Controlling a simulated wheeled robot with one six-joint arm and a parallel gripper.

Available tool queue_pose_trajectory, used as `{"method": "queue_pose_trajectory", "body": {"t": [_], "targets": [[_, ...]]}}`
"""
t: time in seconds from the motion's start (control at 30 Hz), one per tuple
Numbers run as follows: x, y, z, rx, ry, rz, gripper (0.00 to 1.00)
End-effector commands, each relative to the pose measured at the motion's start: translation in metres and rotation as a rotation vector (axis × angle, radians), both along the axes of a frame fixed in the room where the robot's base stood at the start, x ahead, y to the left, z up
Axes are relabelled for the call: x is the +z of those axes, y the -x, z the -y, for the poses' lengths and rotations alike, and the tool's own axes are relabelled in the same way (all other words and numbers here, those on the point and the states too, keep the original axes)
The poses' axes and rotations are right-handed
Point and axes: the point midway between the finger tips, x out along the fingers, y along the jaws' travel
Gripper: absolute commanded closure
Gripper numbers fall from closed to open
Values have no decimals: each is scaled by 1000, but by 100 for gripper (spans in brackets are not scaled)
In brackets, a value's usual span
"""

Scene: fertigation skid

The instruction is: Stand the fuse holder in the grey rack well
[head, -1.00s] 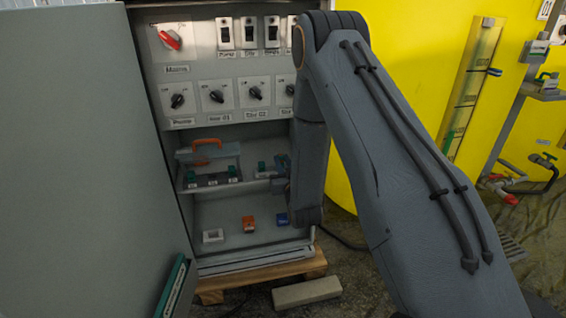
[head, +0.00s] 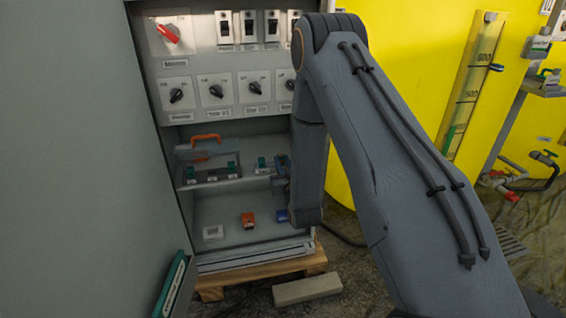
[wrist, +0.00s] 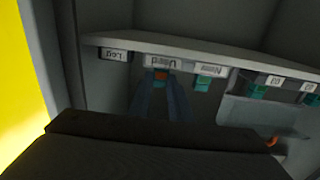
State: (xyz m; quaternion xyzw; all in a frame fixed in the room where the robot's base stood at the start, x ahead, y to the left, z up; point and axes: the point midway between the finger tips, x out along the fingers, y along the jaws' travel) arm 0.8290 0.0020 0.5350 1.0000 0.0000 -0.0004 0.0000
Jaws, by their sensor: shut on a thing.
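My gripper (wrist: 161,92) points into the cabinet's middle shelf bay. In the wrist view its two fingers are close together. They are shut on a small part with an orange patch and teal beside it, apparently the fuse holder (wrist: 161,75). It is at a label on the shelf edge; whether it is clear of the shelf cannot be told. In the head view my gripper (head: 280,184) is partly hidden by my arm. A pale grey block with a square opening, likely the grey rack well (head: 213,232), sits at the left of the cabinet floor.
An orange block (head: 249,220) and a blue block (head: 281,216) stand right of the pale one. The middle shelf (head: 215,184) holds several teal-topped parts and a grey box with an orange handle (head: 206,140). The grey door (head: 70,150) is at left.

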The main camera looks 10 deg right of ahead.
Motion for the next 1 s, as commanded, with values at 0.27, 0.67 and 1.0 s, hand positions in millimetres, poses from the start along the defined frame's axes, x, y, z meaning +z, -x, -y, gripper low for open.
{"method": "queue_pose_trajectory", "body": {"t": [0.27,0.67,1.0], "targets": [[0,0,0,0,0,1,79],[0,1,0,0,0,0,60],[0,45,0,0,0,-3,60]]}}
